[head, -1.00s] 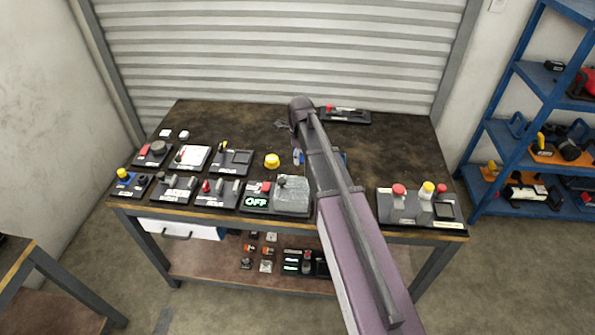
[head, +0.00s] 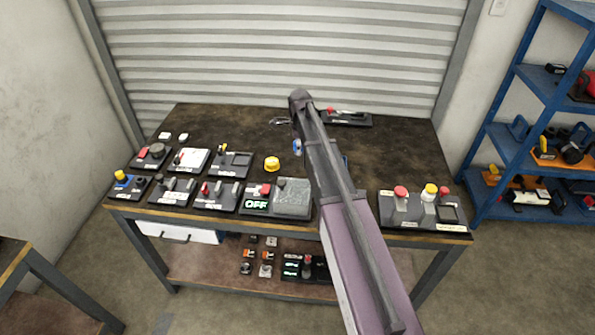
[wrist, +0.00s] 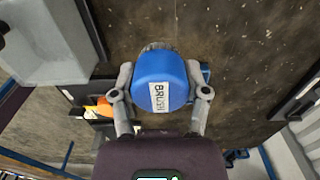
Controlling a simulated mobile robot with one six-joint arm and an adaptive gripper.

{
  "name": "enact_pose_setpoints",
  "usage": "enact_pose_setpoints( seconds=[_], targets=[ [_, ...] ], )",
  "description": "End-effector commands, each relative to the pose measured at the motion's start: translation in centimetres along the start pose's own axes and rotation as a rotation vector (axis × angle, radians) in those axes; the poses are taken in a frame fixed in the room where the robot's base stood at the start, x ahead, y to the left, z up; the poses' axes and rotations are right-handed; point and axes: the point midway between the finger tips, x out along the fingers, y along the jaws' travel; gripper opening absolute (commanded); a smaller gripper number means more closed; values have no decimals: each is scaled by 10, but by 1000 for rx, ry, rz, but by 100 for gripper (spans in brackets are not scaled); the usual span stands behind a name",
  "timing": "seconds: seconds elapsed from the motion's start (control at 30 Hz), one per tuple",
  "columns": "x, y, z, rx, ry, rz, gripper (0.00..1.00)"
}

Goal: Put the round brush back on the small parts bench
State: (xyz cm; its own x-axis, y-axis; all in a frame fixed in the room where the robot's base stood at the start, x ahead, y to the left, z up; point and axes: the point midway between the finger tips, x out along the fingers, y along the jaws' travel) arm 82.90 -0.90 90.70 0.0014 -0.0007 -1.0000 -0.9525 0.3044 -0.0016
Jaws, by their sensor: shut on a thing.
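The round brush (wrist: 160,82) has a blue rounded body with a white BRUSH label and grey bristles at its far end. In the wrist view it sits between the two fingers of my gripper (wrist: 160,98), which are shut on its sides. The dark bench top (wrist: 240,40) lies behind it; I cannot tell whether they touch. In the head view my arm hides most of the gripper. A small blue patch (head: 297,147) beside the arm may be part of the brush. The bench (head: 235,122) has a worn dark top and stands against a roller shutter.
Several switch panels (head: 172,191) fill the bench's left and front. A yellow knob (head: 272,163) stands near the middle. A button box (head: 425,208) is at the front right, a black panel (head: 346,118) at the back. The right rear top looks clear. Blue shelves (head: 520,130) stand right.

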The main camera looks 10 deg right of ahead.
Motion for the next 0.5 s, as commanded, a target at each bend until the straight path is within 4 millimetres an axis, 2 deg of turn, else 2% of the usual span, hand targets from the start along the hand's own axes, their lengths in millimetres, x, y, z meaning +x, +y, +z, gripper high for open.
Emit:
enact_pose_setpoints(
  seconds=[0.5],
  targets=[
    [47, 0, -1, 2, 0, 0, 21]
  ],
)
